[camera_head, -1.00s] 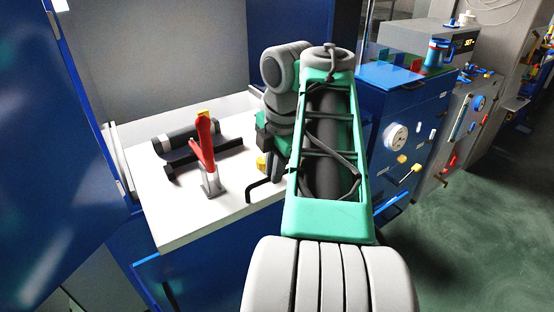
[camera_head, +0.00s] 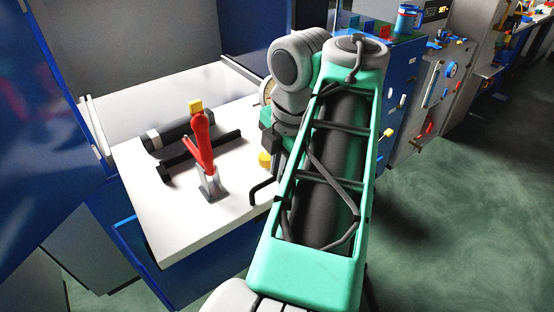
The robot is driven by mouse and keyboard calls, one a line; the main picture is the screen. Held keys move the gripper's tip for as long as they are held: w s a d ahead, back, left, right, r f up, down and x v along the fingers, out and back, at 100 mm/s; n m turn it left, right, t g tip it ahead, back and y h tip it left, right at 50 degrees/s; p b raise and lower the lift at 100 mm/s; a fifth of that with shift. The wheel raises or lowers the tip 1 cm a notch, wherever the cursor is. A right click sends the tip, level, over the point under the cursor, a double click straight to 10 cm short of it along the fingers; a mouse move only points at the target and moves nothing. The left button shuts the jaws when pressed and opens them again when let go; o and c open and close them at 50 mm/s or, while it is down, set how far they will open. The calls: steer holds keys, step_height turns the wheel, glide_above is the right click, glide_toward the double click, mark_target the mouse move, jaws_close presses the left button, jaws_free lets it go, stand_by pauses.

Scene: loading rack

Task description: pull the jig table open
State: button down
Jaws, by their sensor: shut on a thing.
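The jig table (camera_head: 222,215) is a white slab pulled partway out from a blue cabinet. On it are a red-handled clamp (camera_head: 203,147) with a grey base, a dark cylinder (camera_head: 181,135) and a black bar (camera_head: 190,162). A black bent handle (camera_head: 261,190) shows at its right front edge, partly behind my arm. My gripper (camera_head: 272,150) is down at that edge beside the handle, shut on it as far as I can see. My green and grey arm hides the fingertips and the handle's far end.
A blue cabinet door (camera_head: 50,130) stands open at the left. Blue and grey machine panels (camera_head: 400,95) with knobs and levers stand at the right. The green floor (camera_head: 450,220) at the right front is clear.

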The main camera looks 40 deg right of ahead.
steer(key=shift+s+a, duration=0.1)
steer(key=shift+s, duration=0.75)
steer(key=c, duration=1.5)
jaws_free()
steer(key=shift+r, duration=0.1)
steer(key=r+p, duration=0.2)
steer(key=s+r+p, duration=0.1)
steer(key=r+p, duration=0.1)
steer(key=r, duration=0.1)
steer(key=r+p, duration=0.2)
steer(key=shift+s+r, duration=0.25)
